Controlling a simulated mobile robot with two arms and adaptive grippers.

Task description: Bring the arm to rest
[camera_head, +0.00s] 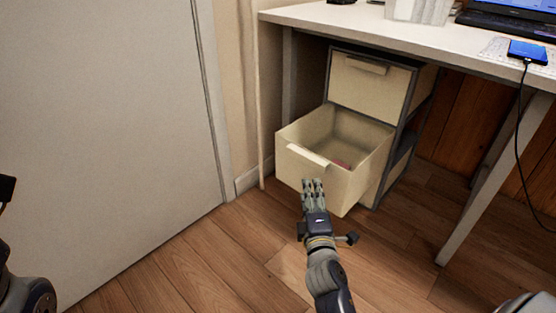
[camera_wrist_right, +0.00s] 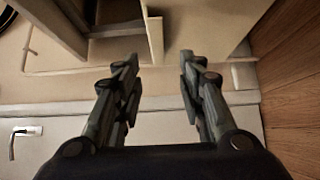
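My right gripper (camera_head: 313,190) is in front of the open lower drawer (camera_head: 358,185), its fingers overlapping the drawer front's lower edge in the head view. I cannot tell whether they touch it. In the right wrist view the two fingers of the right gripper (camera_wrist_right: 160,88) are spread apart with nothing between them. Part of my left arm (camera_head: 25,295) shows at the lower left edge of the head view, but its fingers are not visible.
The drawer belongs to a cabinet (camera_head: 370,85) under a white desk (camera_head: 420,40). A small reddish item (camera_head: 342,164) lies inside. A blue-screened phone (camera_head: 527,52) with a hanging cable and a laptop (camera_head: 510,18) are on the desk. Wooden floor (camera_head: 190,265) is clear on the left.

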